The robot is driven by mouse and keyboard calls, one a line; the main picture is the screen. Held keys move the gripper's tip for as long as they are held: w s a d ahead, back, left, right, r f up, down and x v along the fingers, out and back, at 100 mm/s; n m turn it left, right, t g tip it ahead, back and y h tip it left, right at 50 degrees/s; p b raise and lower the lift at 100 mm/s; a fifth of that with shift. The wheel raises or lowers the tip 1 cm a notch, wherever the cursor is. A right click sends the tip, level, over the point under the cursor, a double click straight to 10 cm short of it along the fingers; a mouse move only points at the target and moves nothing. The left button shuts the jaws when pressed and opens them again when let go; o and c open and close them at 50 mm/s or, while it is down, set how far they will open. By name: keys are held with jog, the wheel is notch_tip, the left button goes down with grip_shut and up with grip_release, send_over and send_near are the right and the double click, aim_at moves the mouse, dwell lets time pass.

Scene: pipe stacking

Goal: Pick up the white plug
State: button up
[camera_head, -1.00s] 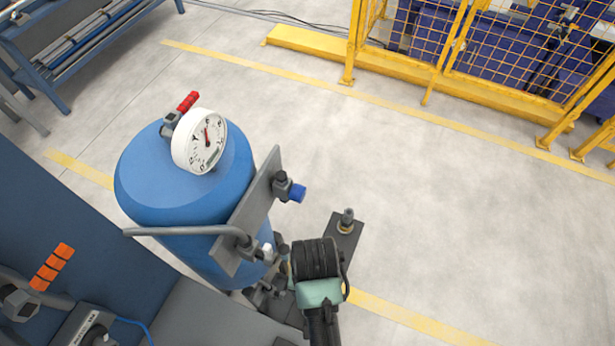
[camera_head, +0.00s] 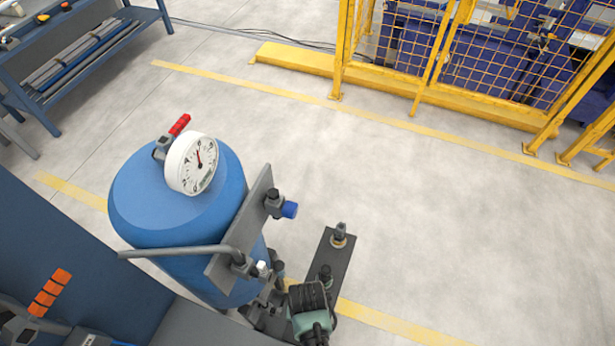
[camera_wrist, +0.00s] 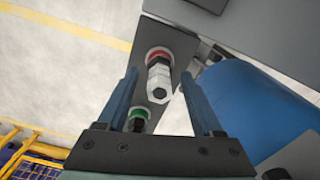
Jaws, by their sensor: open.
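In the wrist view, a white hexagonal plug (camera_wrist: 160,86) with a red ring at its base sticks out from a grey plate (camera_wrist: 178,22). My gripper (camera_wrist: 159,74) is open, with one blue finger on each side of the plug's line of view. I cannot tell whether the plug is between the fingers in depth; no contact shows. My fingers are hidden there.
A blue tank (camera_head: 180,205) with a gauge (camera_head: 191,164), a bent grey pipe (camera_head: 185,251) and a blue-capped fitting (camera_head: 288,209) crowd the area. Open floor lies right.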

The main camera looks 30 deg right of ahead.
grip_shut()
dwell(0.3)
dwell(1.1)
